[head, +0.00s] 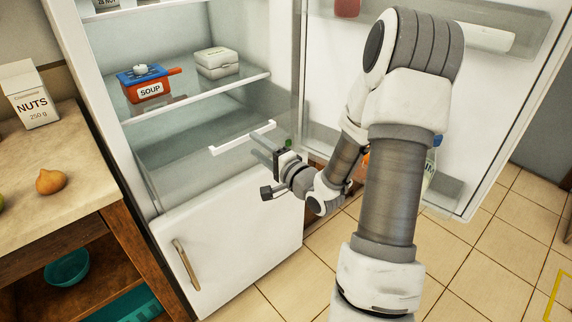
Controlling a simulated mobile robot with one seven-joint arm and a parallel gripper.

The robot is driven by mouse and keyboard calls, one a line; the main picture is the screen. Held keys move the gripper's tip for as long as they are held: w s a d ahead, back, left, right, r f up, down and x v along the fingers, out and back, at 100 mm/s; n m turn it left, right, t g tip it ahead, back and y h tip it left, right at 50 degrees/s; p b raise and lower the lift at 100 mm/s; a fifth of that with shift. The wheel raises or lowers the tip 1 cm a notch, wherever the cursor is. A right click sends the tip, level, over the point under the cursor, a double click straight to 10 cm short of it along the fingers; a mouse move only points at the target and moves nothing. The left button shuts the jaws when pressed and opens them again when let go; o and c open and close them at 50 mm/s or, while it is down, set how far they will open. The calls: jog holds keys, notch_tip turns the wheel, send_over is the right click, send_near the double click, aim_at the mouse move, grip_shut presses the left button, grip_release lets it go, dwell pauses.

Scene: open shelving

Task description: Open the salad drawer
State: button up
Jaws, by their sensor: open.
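The salad drawer (185,168) is a clear bin at the bottom of the open fridge, above the white lower door. Its white bar handle (228,144) runs along the upper front. The drawer looks shut and empty, though the glassy surfaces make its front edge hard to read. My gripper (259,148) is open, at the right part of the handle, with its fingers pointing left toward the drawer. The fingers overlap the area just below the handle; I cannot tell whether they touch it.
A soup pot (147,84) and a white box (217,62) stand on the shelf above. The fridge door (478,110) is swung open at right, behind my arm. A wooden counter (60,212) with a nuts carton (31,95) is at left. Tiled floor is clear in front.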

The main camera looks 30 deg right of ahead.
jog(key=s+d+p, duration=0.2)
jog(key=s+p, duration=0.5)
jog(key=s, duration=0.6)
jog(key=shift+s+d, duration=0.3)
jog(key=shift+s, duration=0.05)
